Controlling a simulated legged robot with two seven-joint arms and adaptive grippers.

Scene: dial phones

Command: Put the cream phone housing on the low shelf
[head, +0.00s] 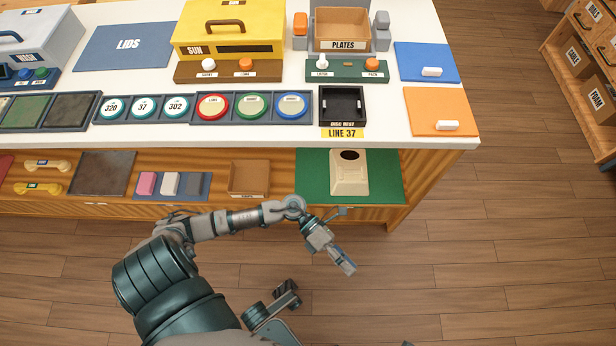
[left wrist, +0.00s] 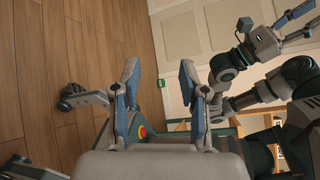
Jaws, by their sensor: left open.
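The cream phone housing (head: 350,178) stands on a green mat (head: 388,188) on the low shelf (head: 225,213), below the worktop's front edge. A dark round opening shows in its top. My left gripper (head: 347,268) is in front of the shelf, below the housing in the head view, apart from it and pointing down and right. In the left wrist view my left gripper (left wrist: 160,82) has its blue-padded fingers spread, with nothing between them. Another arm of mine shows at the upper right of that view, but its gripper's state is unclear.
The floor (head: 480,260) at right is clear.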

